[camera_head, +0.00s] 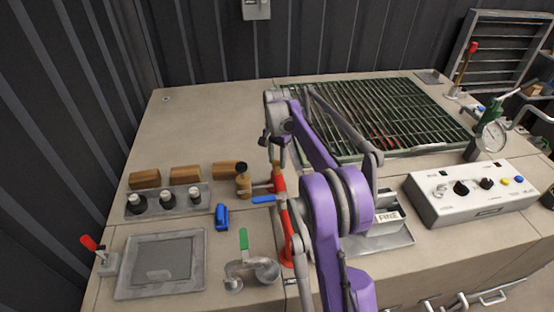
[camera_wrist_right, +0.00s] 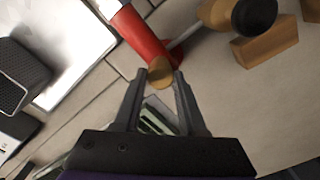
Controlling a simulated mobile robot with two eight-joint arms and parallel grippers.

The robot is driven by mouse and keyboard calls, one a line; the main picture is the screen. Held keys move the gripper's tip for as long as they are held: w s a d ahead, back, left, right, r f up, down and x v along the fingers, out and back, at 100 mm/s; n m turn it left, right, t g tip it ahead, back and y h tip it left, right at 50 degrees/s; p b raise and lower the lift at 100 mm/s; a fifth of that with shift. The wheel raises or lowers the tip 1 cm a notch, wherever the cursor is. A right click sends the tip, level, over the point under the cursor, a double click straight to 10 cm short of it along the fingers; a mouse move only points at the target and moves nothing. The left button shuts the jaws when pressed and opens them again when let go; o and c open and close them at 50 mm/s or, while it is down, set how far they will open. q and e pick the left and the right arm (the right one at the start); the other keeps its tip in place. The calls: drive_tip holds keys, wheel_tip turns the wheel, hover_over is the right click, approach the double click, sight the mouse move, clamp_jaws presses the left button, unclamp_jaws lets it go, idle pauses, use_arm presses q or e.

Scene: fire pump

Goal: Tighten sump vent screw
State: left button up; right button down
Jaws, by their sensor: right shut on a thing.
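The sump vent screw, a small round brass-coloured piece (camera_wrist_right: 160,76), shows between my right fingertips in the right wrist view. It sits beside the end of a red pipe (camera_wrist_right: 150,40). In the head view the red pipe (camera_head: 279,183) stands upright on the bench, partly hidden behind my purple right arm. My right gripper (camera_head: 277,160) points down over the top of this pipe, and it also shows in the right wrist view (camera_wrist_right: 161,75), its fingers shut on the brass screw. My left gripper is in neither view.
Wooden blocks (camera_head: 186,173) stand left, a grating (camera_head: 400,115) behind, and a control box (camera_head: 475,194) right. The back-left bench top is clear.

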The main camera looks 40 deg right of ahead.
sight(277, 162)
drive_tip(key=shift+m, duration=1)
drive_tip(key=shift+c, duration=2.4)
unclamp_jaws()
drive_tip(key=shift+r, duration=0.1)
wheel_tip(277, 162, up, 11)
drive_tip(key=shift+p, duration=0.4)
drive_tip(key=shift+f, duration=0.25)
